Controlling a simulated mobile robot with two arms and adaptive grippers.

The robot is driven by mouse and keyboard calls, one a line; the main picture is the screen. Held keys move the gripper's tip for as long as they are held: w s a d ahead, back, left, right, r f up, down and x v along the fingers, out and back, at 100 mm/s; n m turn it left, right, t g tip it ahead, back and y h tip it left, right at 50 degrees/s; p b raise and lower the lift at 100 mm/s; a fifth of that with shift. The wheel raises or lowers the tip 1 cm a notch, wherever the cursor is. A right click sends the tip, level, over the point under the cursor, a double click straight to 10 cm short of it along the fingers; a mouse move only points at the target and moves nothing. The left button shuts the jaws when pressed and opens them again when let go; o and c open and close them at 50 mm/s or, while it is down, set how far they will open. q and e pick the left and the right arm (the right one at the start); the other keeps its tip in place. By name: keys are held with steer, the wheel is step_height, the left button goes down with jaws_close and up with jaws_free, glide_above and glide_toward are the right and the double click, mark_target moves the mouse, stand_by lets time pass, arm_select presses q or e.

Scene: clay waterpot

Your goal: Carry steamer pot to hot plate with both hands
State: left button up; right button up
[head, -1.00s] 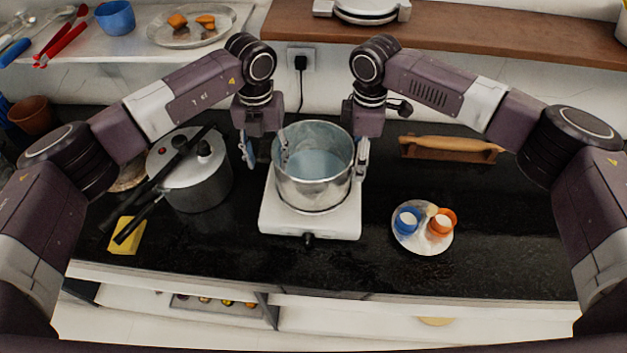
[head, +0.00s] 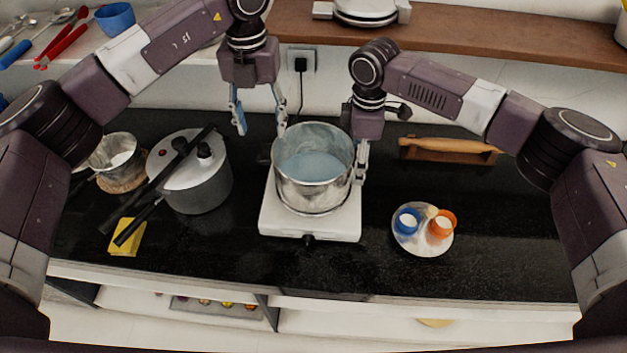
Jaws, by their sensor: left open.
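The steamer pot (head: 313,183), a silver metal pot with an open top, stands upright on the white hot plate (head: 310,224) in the middle of the counter. Its inside looks pale blue-grey. My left gripper (head: 261,130) is open and empty, raised above and to the left of the pot, apart from it. My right gripper (head: 360,172) is at the pot's right rim, with a finger outside the wall. The pot and the finger's angle hide whether it is closed on the rim.
A pressure cooker (head: 200,180) with long black handles stands left of the hot plate, with a small pot (head: 117,152) beyond it. A plate with cups (head: 422,241) and a rolling pin (head: 450,145) are at the right. A yellow sponge (head: 124,240) lies front left.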

step_height(320, 180, up, 12)
stand_by(0.5)
steer(key=shift+f, duration=0.1)
stand_by(0.4)
